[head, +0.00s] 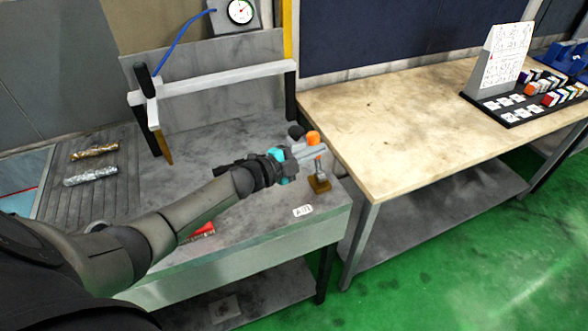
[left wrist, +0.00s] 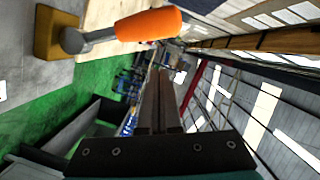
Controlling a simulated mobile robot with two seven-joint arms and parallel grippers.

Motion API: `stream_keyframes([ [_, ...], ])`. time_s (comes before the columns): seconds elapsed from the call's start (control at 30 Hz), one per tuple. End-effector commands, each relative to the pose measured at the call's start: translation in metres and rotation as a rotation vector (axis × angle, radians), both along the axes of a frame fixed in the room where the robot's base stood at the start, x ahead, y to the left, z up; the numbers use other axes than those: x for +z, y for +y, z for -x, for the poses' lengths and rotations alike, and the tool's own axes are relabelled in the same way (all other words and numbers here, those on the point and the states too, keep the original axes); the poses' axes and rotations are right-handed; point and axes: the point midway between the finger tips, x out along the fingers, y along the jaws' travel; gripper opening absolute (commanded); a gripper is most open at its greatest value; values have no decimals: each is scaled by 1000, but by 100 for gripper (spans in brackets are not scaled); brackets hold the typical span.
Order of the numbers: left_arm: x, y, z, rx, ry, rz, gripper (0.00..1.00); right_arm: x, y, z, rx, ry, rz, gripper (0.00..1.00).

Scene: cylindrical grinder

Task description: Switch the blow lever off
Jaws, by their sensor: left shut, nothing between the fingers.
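The blow lever has an orange handle (head: 313,138) on a grey metal shaft, standing on a small brass-coloured base (head: 319,184) near the right front corner of the grey machine table. In the left wrist view the orange handle (left wrist: 150,24) lies across the top, with its grey joint and brass base (left wrist: 46,32) at the upper left. My left gripper (head: 321,151) is shut and empty beside the lever, just below the orange handle in the head view. Its closed fingers (left wrist: 160,80) point towards the handle's side; I cannot tell whether they touch. My right gripper is out of view.
A black knob (head: 296,132) shows just behind my gripper. A label plate (head: 302,211) lies near the table's front edge. A wooden bench (head: 430,110) stands to the right, across a narrow gap. A white bar frame (head: 215,80) rises behind.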

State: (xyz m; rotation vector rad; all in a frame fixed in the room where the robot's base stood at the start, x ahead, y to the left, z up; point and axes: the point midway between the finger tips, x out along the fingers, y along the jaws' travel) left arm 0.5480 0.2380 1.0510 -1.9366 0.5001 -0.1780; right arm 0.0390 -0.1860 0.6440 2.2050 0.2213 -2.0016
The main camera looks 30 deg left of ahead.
Motion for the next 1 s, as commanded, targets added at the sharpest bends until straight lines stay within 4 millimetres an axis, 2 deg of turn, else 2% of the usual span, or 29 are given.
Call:
stream_keyframes([
  [0.23,5,17,37,0,2,-2,0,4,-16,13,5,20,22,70],
  [0.5,10,33,71,-2,2,-2,0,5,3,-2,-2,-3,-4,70],
  [0.7,12,41,85,0,1,0,0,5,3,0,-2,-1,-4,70],
  [1.0,14,43,90,-1,-2,-1,0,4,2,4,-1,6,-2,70],
])
